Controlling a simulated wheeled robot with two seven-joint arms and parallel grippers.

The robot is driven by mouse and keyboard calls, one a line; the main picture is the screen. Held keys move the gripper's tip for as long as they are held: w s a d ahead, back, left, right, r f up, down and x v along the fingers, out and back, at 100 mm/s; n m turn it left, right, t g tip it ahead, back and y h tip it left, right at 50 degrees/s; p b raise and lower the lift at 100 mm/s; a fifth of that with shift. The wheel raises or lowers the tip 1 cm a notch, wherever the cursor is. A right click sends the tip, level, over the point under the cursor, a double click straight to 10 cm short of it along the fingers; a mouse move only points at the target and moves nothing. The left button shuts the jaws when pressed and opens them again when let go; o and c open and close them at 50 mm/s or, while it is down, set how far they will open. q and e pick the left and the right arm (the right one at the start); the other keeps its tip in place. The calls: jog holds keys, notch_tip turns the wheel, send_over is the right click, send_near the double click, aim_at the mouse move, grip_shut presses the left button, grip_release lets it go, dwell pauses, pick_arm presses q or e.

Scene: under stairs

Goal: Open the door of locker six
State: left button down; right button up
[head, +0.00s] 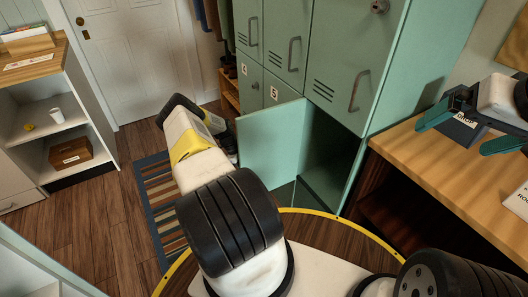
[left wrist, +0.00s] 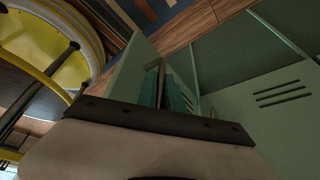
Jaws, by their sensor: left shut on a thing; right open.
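The green door (head: 268,140) of the lower right locker compartment stands swung open to the left; its number is not visible, but it follows lockers marked 4 and 5. The dark interior (head: 330,172) shows beside it. My left arm reaches forward to the door's left, and its gripper is hidden in the head view. In the left wrist view my left gripper (left wrist: 174,92) has its teal fingers closed at the door (left wrist: 130,76), on what looks like its thin handle (left wrist: 160,80). My right gripper (head: 470,132) is open and empty above the wooden worktop.
The worktop (head: 430,165) stands right of the lockers, with a dark labelled box (head: 458,130) under my right gripper. A closed upper locker door (head: 345,60) is above the opening. A striped rug (head: 160,200) lies to the left. Shelves (head: 60,110) stand at far left; floor between is clear.

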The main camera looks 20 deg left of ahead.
pick_arm(q)
jog(key=shift+w, duration=0.1)
dwell(0.3)
jog(key=c, duration=1.5)
grip_release()
jog(key=v, duration=0.7)
jog(key=shift+a+r, duration=0.2)
jog(key=shift+r, duration=0.15)
